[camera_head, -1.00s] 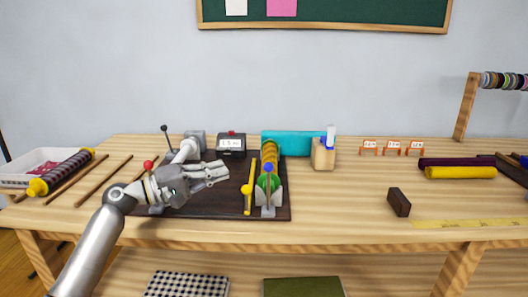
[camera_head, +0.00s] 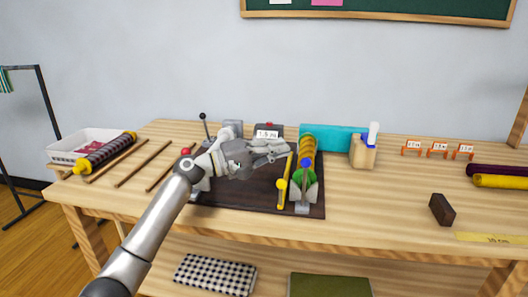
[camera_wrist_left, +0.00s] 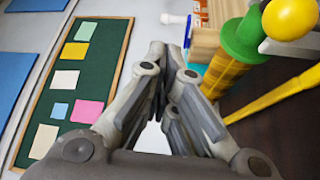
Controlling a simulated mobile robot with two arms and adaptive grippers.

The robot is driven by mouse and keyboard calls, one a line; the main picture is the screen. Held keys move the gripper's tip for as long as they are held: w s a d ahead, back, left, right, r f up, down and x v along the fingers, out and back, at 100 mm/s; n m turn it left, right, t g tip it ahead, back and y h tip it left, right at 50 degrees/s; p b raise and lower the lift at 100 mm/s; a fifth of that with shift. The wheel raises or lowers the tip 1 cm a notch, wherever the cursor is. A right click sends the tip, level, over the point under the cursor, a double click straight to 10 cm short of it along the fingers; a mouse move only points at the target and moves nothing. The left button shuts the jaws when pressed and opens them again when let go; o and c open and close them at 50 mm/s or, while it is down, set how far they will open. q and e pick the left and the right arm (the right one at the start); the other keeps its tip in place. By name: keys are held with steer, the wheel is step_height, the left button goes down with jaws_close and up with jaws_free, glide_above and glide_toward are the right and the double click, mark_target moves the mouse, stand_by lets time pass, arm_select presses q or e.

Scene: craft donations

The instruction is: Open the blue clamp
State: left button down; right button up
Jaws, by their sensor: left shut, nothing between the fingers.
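The blue clamp shows in the head view as a blue knob (camera_head: 306,164) above a grey foot (camera_head: 302,207), at the right end of a dark board (camera_head: 240,193). A yellow-knobbed lever (camera_head: 282,184) stands just left of it. Behind the blue knob is a yellow roll (camera_head: 308,147) with a green end disc (camera_head: 304,181). My left gripper (camera_head: 287,150) is shut and empty, left of the roll and a little behind the blue knob, apart from the knob. In the left wrist view the shut fingers (camera_wrist_left: 168,60) point past the roll (camera_wrist_left: 228,75); I cannot make out the blue knob there.
A grey box with a display (camera_head: 268,132) and a teal block (camera_head: 328,138) stand behind. A red knob (camera_head: 186,152) is close to my left arm. Wooden rods (camera_head: 144,163) lie at left.

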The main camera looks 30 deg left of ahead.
mark_target(304, 183)
arm_select(q)
steer(key=d, duration=0.4)
steer(key=shift+s+f, duration=0.15)
steer(key=shift+s, duration=0.05)
steer(key=shift+s+d+f, duration=0.1)
steer(key=shift+s+d, duration=0.05)
steer(key=shift+d, duration=0.1)
arm_select(e)
steer(key=shift+s+f, duration=0.2)
steer(key=shift+f, duration=0.4)
steer(key=shift+s+f, duration=0.15)
steer(key=shift+f, duration=0.45)
steer(key=shift+w+r, duration=0.15)
